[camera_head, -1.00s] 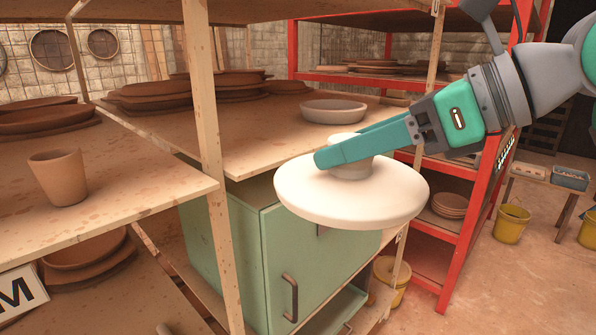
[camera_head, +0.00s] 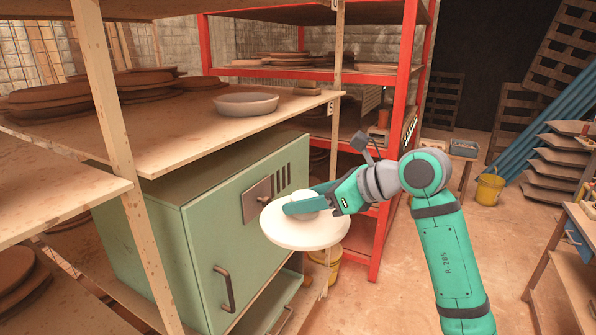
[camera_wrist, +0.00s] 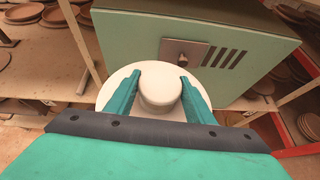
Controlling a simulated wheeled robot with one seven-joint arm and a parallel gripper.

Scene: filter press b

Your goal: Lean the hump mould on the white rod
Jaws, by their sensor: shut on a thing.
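The hump mould (camera_head: 318,235) is a pale, round disc with a short round knob on top. My gripper (camera_head: 305,204) is shut on this knob and holds the mould in the air, roughly level, in front of the green cabinet. In the wrist view, my gripper's two green fingers (camera_wrist: 157,95) lie on either side of the knob, and the disc (camera_wrist: 112,93) shows around them. I cannot make out a white rod in any view.
The green cabinet (camera_head: 206,220) with a handle and vents stands under a wooden shelf (camera_head: 180,135). A pale bowl (camera_head: 245,104) and stacked brown dishes sit on that shelf. Red shelving (camera_head: 395,130) stands behind. Blue tubes (camera_head: 545,125) lean at the right. Open floor lies right of my arm.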

